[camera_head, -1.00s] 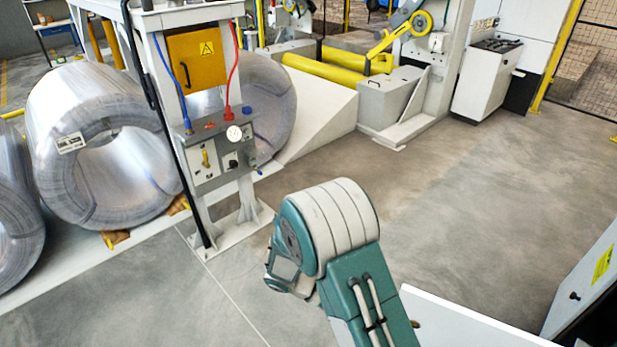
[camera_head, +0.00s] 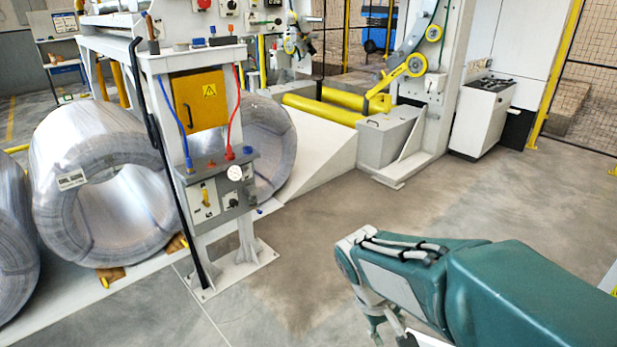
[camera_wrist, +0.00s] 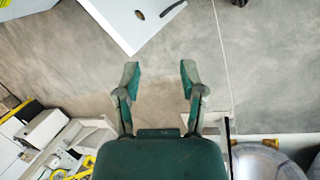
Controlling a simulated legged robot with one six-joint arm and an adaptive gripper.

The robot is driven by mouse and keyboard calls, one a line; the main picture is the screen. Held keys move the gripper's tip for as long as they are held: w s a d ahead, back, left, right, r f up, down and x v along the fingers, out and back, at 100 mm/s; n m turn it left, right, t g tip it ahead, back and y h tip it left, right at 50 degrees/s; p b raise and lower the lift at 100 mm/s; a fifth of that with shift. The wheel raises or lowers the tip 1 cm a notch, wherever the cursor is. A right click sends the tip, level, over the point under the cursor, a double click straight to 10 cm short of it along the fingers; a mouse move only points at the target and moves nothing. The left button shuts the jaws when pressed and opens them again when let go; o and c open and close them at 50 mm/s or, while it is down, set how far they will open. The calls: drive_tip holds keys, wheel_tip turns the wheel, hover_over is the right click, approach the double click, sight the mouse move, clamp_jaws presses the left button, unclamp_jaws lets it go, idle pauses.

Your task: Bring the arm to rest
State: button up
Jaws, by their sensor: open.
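My gripper shows in the wrist view (camera_wrist: 160,78) with its two fingers spread apart. It is open and nothing is between the fingers; bare grey floor (camera_wrist: 160,105) lies behind them. In the head view my teal arm comes in from the right and reaches toward the middle. My gripper hangs below its end near the bottom edge (camera_head: 385,328), partly cut off there.
A white and grey control stand (camera_head: 215,215) with a yellow door stands left of my arm. Wrapped coils (camera_head: 100,180) lie behind it. Yellow rollers (camera_head: 320,108) and a white cabinet (camera_head: 482,115) are farther back. The floor between (camera_head: 440,200) is clear.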

drive_tip(key=s+d+r+m+t+y, duration=0.1)
drive_tip(key=s+r+m+t+y, duration=0.2)
drive_tip(key=s+r+t, duration=0.3)
drive_tip(key=s+r+m, duration=0.1)
drive_tip(key=s+r, duration=0.2)
drive_tip(key=shift+s+r+y, duration=0.15)
drive_tip(key=shift+r+y, duration=0.2)
drive_tip(key=shift+y, duration=0.05)
drive_tip(key=shift+d, duration=0.2)
